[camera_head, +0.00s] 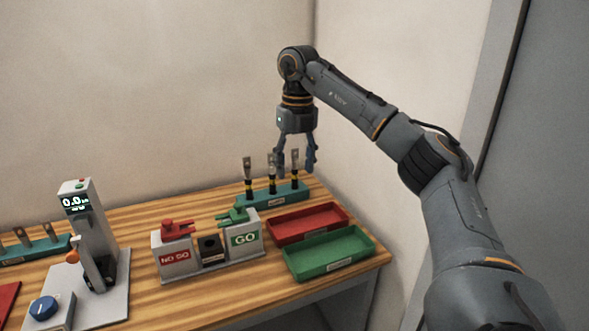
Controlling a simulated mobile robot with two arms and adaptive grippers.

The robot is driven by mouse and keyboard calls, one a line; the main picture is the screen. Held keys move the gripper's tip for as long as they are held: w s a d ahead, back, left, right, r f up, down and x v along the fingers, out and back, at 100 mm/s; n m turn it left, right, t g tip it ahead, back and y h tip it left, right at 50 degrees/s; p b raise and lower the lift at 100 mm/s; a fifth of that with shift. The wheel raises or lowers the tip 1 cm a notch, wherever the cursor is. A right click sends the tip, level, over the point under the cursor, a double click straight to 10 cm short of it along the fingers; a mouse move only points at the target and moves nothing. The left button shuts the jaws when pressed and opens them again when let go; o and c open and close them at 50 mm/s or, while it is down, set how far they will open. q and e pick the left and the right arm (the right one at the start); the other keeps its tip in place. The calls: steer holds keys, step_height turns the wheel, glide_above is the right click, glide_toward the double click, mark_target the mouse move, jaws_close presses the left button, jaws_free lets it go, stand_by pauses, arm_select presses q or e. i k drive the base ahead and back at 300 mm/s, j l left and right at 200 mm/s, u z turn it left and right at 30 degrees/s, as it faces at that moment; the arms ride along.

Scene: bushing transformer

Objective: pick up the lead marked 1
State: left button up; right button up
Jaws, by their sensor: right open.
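A teal rack (262,199) at the back right of the bench holds three upright leads with flat metal tops and black and yellow bodies: a left one (248,180), a middle one (271,181) and a right one (294,182). I cannot read which is marked 1. My right gripper (296,166) points down, open, with its fingers to either side of the right lead's top in the picture. I cannot tell whether they touch it or stand behind it. My left gripper is not in view.
A red tray (338,213) and a green tray (367,242) lie at the right. NO GO and GO stands (175,260) (245,238) are in front of the rack. A meter post (80,205) and another teal rack (50,246) stand left. The wall is close behind.

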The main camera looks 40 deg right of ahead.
mark_target(294, 160)
steer(key=i+l, duration=0.6)
steer(key=l, duration=0.15)
steer(key=i+l, duration=0.6)
steer(key=l, duration=0.2)
